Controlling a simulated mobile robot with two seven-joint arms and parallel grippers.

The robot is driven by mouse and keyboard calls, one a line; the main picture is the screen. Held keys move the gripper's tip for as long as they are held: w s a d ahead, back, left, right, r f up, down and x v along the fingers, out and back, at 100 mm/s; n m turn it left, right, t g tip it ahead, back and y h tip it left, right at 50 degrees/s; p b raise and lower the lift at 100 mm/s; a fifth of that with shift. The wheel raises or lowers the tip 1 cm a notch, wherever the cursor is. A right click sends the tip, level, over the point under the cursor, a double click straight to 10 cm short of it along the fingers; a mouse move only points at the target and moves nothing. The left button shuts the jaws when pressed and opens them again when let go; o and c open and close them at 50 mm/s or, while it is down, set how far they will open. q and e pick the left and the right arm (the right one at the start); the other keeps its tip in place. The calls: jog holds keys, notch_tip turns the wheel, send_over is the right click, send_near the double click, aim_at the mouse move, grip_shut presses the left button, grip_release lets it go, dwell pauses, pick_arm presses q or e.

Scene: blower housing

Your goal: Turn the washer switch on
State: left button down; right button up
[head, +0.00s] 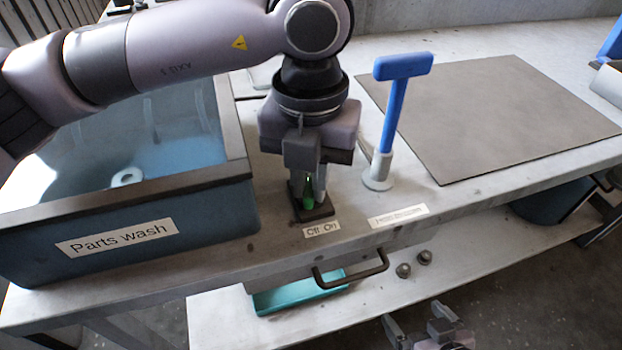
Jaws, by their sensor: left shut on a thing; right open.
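The washer switch (309,203) is a small green lever on a dark base plate on the bench, to the right of the parts wash basin. A label (321,228) reading "Off On" lies in front of it, Off at left and On at right. My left gripper (311,192) points down over the switch and is shut on the green lever. The fingers partly hide the lever, so its exact tilt cannot be told. My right gripper (420,328) is open and empty at the bottom edge, low in front of the bench.
The basin (200,225) labelled "Parts wash" holds bluish liquid and a pale ring. A blue T-handled tool (396,95) stands upright in a pale holder right of the switch. A grey mat (490,110) is bare. A drawer handle (350,270), teal tray (295,294) and two small metal parts are below.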

pick_arm(q)
jog(key=shift+r, duration=0.1)
dwell(0.3)
jog(key=c, duration=1.1)
grip_release()
jog(key=shift+c, duration=0.2)
jog(key=shift+r, duration=3.55)
